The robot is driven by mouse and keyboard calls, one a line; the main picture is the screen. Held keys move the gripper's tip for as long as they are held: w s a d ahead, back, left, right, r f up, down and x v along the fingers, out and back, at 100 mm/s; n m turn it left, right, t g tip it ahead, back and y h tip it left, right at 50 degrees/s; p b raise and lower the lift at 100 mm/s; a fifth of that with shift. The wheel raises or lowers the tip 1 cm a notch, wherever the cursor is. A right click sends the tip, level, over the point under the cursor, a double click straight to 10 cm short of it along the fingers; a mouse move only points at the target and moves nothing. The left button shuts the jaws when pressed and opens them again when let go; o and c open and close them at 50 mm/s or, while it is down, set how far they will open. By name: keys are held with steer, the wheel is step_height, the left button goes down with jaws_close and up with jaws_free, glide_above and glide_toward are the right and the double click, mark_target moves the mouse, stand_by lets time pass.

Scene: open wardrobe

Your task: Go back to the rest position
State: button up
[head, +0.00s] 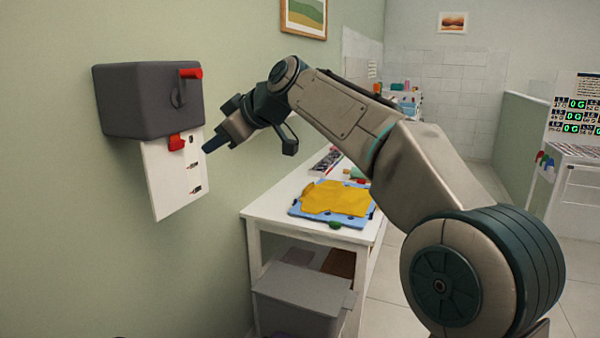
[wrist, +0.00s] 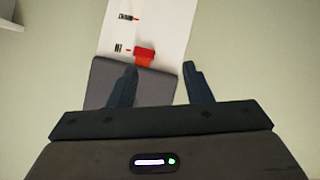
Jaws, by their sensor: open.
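My gripper (head: 208,148) is in front of the white panel under the dark grey wall box (head: 140,98). In the wrist view my gripper (wrist: 160,82) has its two dark fingers spread apart with nothing held between them. The red knob (wrist: 145,56) shows just beyond the left fingertip; I cannot tell whether they touch. In the head view this red knob (head: 177,143) sits at the top of the white panel (head: 172,190), left of the fingertips. A second red handle (head: 190,73) is on the upper right of the box.
A white table (head: 262,209) stands right of the box, with a yellow cloth (head: 337,197) on a blue mat. A grey bin (head: 300,295) is under it. A framed picture (head: 304,16) hangs above.

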steer(key=s+d+f+m+g+h+p, duration=0.3)
steer(key=s+d+f+m+h, duration=0.7)
steer(key=s+d+f, duration=1.7)
steer(key=s+d+m+p, duration=0.2)
steer(key=d+m, duration=0.2)
steer(key=m, duration=0.2)
steer(key=shift+s, duration=0.1)
